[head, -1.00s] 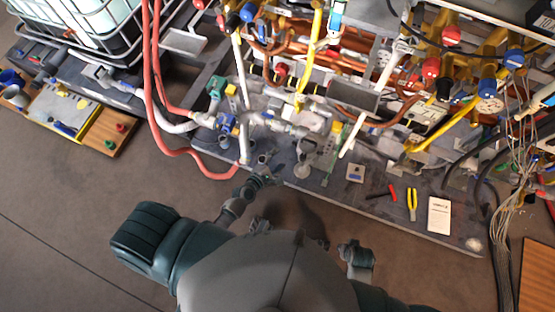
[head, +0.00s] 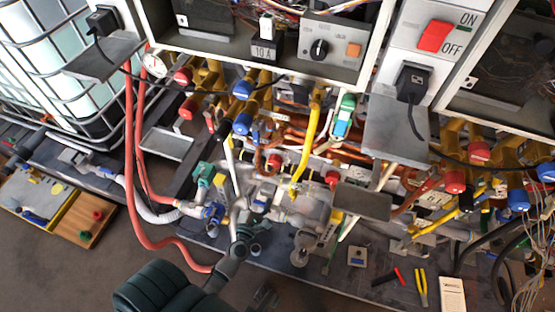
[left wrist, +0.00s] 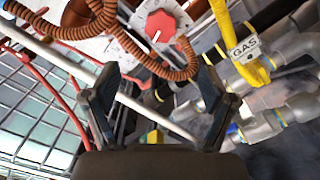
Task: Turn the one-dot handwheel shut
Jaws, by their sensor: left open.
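Several red and blue round handwheels sit on brass valves. Red ones show at the left (head: 188,108) and right (head: 453,181) of the head view, and blue ones at the left (head: 242,124) and right (head: 518,199). Their dot marks are too small to read, so I cannot tell which has one dot. My left gripper (head: 246,226) is low among the grey pipes, below the left handwheels. In the left wrist view its fingers (left wrist: 156,88) are open, with a white pipe (left wrist: 140,103) crossing behind the gap. My right gripper is out of view.
A red dial (left wrist: 158,27) and a yellow pipe labelled GAS (left wrist: 246,50) are close in the left wrist view. Red hoses (head: 131,170) hang at the left. A grey shelf (head: 396,130) juts out.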

